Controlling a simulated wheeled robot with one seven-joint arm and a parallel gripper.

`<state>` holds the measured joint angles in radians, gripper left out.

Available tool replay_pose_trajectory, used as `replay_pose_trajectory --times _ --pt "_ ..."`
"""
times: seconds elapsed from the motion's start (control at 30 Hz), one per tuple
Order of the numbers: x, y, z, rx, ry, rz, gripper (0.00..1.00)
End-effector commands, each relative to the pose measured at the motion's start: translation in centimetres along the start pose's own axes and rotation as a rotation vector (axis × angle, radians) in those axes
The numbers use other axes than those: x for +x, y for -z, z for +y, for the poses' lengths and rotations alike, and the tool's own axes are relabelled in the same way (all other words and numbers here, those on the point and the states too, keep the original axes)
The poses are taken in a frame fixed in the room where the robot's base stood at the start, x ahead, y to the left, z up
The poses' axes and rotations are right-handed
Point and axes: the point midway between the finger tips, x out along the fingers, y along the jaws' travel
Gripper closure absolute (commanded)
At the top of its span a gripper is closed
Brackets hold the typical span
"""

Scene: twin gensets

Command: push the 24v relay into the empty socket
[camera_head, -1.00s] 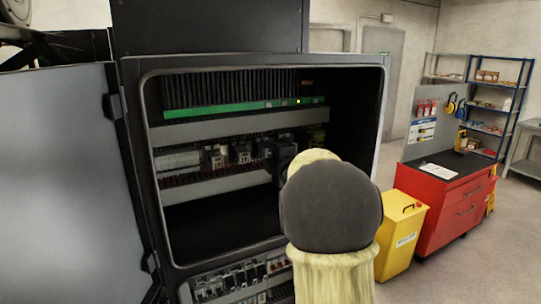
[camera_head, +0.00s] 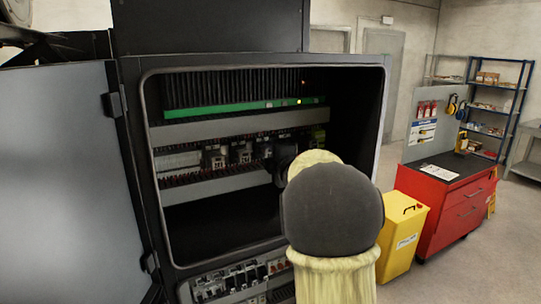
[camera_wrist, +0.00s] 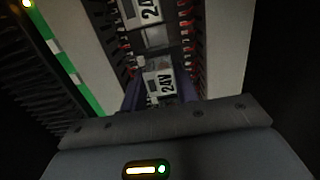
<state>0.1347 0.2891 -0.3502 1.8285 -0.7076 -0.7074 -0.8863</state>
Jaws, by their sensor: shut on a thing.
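A relay with a white 24V label (camera_wrist: 164,85) sits between the two fingers of my gripper (camera_wrist: 158,92) in the wrist view. The fingers are shut on its sides, and it lies over the relay row. Another 24V-labelled relay (camera_wrist: 150,11) stands farther along the row, with a grey part (camera_wrist: 155,37) between the two. I cannot tell how deep the held relay sits, and the socket under it is hidden. In the head view my arm hides most of the gripper and the held relay.
The open cabinet (camera_head: 222,131) has a relay row (camera_head: 243,153) on its middle rail and a green strip (camera_head: 240,108) above. Its door (camera_head: 70,180) stands open at left. A yellow bin (camera_head: 402,238) and a red tool cabinet (camera_head: 445,205) stand at right.

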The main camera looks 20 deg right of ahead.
Motion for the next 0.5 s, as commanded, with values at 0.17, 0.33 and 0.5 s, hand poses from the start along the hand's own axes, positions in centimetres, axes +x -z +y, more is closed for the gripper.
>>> replay_pose_trajectory --times 0.17,0.33,0.5 --pt "-0.01 0.0 0.03 0.0 -0.001 0.0 0.95" --pt "0.1 0.01 0.01 0.0 -0.001 0.0 0.95" --pt "0.28 0.03 0.01 0.0 -0.001 0.0 0.68"
